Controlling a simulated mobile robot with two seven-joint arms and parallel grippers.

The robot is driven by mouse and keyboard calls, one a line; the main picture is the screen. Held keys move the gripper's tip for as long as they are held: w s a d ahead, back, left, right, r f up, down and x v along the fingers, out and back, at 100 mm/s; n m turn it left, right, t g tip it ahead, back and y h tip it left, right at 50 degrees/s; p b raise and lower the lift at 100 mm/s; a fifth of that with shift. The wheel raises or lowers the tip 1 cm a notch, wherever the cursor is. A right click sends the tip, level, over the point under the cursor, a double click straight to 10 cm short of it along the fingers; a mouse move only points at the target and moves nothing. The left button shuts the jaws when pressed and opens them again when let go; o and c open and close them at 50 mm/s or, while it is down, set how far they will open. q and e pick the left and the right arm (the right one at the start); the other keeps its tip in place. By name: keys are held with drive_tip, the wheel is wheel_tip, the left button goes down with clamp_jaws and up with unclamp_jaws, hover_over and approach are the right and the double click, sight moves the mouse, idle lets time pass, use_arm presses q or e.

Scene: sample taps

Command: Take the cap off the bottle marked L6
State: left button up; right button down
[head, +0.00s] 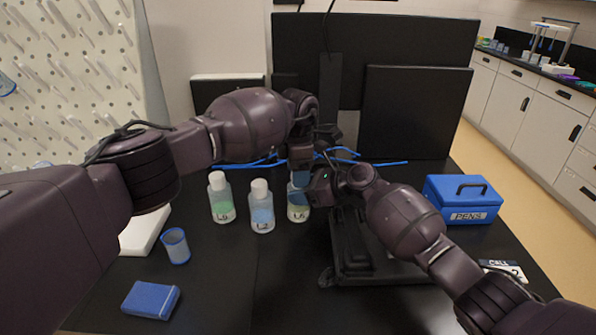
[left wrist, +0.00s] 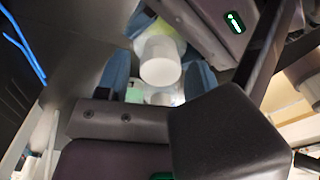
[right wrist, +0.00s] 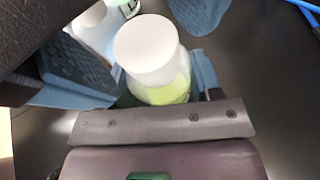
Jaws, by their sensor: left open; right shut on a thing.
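The bottle marked L6 (head: 298,213) stands on the black table at the right end of a row, pale green liquid inside. Its top is hidden in the head view behind my grippers. My right gripper (head: 308,190) is shut on its body from the right; in the right wrist view the bottle's white cap (right wrist: 146,48) stands on it, free of the right fingers. My left gripper (head: 300,180) points down above the bottle, open. In the left wrist view the white cap (left wrist: 160,60) shows between its blue fingers; I cannot tell whether they touch it.
The bottle marked L2 (head: 262,212) and a green bottle (head: 221,203) with a hard-to-read label stand to the left. A blue cup (head: 175,246), blue block (head: 151,300) and blue PENS box (head: 463,200) are around. A black stand (head: 350,262) is close in front on the right.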

use_arm(q)
drive_tip(key=shift+d+r, duration=0.1)
drive_tip(key=shift+r, duration=2.15)
use_arm(e)
drive_tip(key=shift+c, duration=1.1)
unclamp_jaws()
